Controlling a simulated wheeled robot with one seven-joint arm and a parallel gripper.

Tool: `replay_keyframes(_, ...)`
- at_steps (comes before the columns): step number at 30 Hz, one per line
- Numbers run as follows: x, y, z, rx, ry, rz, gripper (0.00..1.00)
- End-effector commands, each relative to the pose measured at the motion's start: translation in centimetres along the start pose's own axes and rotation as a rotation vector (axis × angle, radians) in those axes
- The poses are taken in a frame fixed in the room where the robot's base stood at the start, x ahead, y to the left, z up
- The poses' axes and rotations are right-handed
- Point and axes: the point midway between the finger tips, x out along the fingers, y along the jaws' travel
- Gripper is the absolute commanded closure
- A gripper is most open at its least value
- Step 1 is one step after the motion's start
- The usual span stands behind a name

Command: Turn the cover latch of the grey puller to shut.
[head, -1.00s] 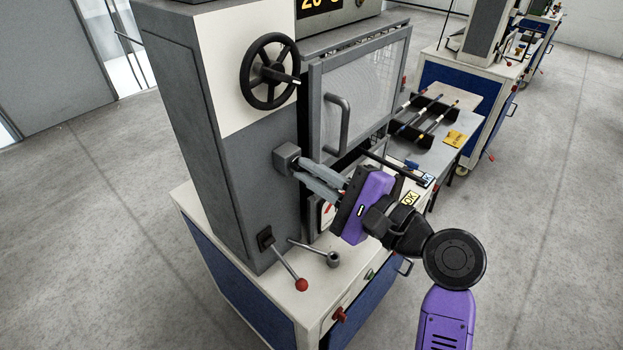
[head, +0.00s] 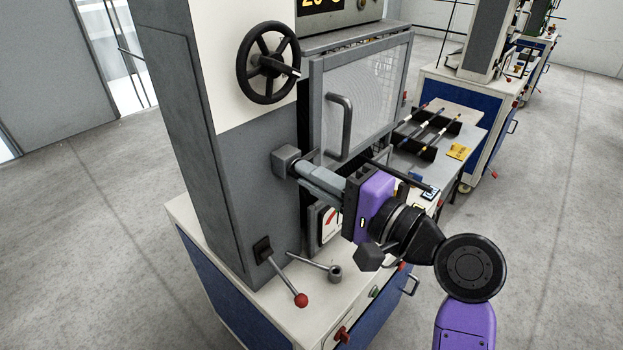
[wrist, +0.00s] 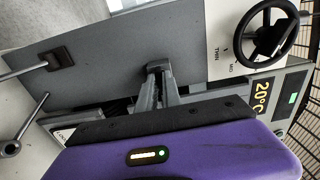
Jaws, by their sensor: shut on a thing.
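The grey puller's cover latch is a small dark grey block (head: 287,160) on the column face, left of the mesh cover's lower corner. The latch also shows in the wrist view (wrist: 158,66), at the far end of my fingers. My gripper (head: 300,169) reaches it from the right, its grey fingers shut on the latch; the tips hide part of it. My purple gripper body tilts down to the right. The mesh cover (head: 365,95) with its grey bar handle (head: 340,125) hangs over the machine's front, just above my fingers.
A black handwheel (head: 268,62) sits above the latch. A red-knobbed lever (head: 300,299) and a grey crank handle (head: 333,272) are below. A gauge (head: 329,224) lies under my fingers. A side table with rods (head: 428,138) stands behind.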

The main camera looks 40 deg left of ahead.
Motion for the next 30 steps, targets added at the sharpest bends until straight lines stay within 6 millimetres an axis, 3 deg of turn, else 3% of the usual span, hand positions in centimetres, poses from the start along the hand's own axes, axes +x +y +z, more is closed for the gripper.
replay_keyframes(11,-0.1,0.2,0.1,-0.004,-0.002,0.004,1.0)
replay_keyframes(12,-0.1,0.2,0.1,-0.003,-0.002,0.005,0.85)
replay_keyframes(15,0.0,0.2,0.1,-0.003,-0.002,0.004,0.69)
replay_keyframes(25,-0.2,0.1,0.0,-0.003,0.0,0.002,0.69)
replay_keyframes(30,-2.1,0.2,-0.1,-0.004,0.003,0.001,0.69)
